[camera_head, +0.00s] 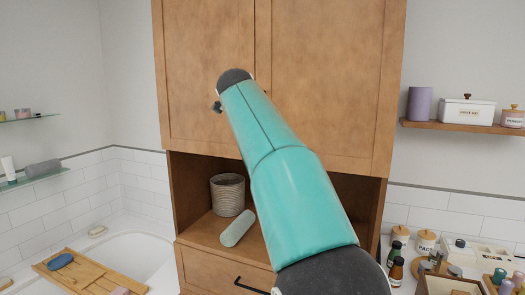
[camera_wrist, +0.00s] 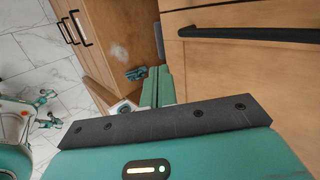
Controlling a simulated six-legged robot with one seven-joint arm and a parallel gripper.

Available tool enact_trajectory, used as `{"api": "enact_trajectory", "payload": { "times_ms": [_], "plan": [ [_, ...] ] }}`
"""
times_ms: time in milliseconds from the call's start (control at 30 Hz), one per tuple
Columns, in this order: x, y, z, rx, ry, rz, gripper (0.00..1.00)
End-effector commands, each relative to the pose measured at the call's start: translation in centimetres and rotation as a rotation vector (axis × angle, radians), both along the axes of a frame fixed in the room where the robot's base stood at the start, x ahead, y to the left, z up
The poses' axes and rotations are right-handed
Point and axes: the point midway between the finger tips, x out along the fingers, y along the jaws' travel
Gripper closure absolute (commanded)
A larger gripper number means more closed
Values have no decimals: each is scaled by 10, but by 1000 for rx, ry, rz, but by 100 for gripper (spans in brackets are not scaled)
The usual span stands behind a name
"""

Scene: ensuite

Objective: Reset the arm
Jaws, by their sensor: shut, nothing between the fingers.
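My teal arm (camera_head: 290,190) reaches up across the head view in front of the wooden cabinet, ending in a dark rounded joint near the upper doors. My gripper cannot be made out in the head view. In the wrist view my gripper (camera_wrist: 158,72) shows two teal fingers close together beyond a dark bar. It is shut and holds nothing.
The tall wooden cabinet (camera_head: 330,80) has an open niche with a woven basket (camera_head: 227,194) and a pale green cylinder (camera_head: 237,229). A bath with a wooden tray (camera_head: 88,272) is left. Bottles and jars (camera_head: 426,241) crowd the right counter. A black handle (camera_wrist: 250,34) is near my gripper in the wrist view.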

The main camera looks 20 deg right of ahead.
Motion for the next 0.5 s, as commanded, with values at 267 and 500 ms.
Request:
{"api": "enact_trajectory", "payload": {
  "times_ms": [267,500],
  "plan": [
    [-18,14,18,-4,6,10,100],
    [-64,13,1,-110,151,251,100]
  ]
}}
